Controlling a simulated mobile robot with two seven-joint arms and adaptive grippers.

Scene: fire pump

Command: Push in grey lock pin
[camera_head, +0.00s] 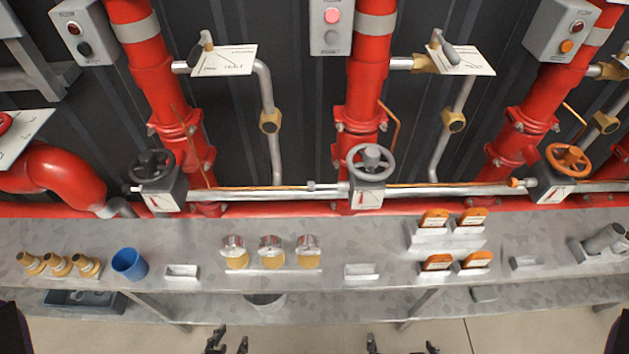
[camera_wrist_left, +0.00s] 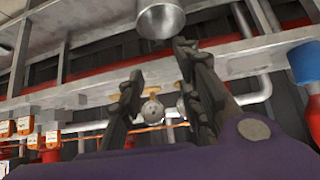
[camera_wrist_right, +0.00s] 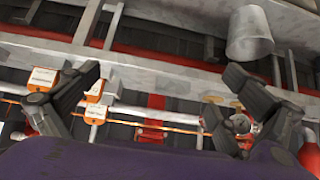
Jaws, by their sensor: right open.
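The grey lock pin (camera_head: 316,186) juts out on the left side of the valve box under the grey handwheel (camera_head: 370,160). It lies along the silver pipe, and a gap of pin shows between its knob and the box. My left gripper (camera_head: 228,342) is at the bottom of the head view, in front of the shelf and far from the pin. Its fingers are apart and empty in the left wrist view (camera_wrist_left: 160,62). My right gripper (camera_head: 402,345) is also low in front of the shelf, open and empty, as the right wrist view (camera_wrist_right: 160,75) shows. I cannot make out the pin in either wrist view.
A metal shelf (camera_head: 205,238) lies between my grippers and the valves. Similar valves have a black handwheel (camera_head: 152,164) and an orange one (camera_head: 568,160).

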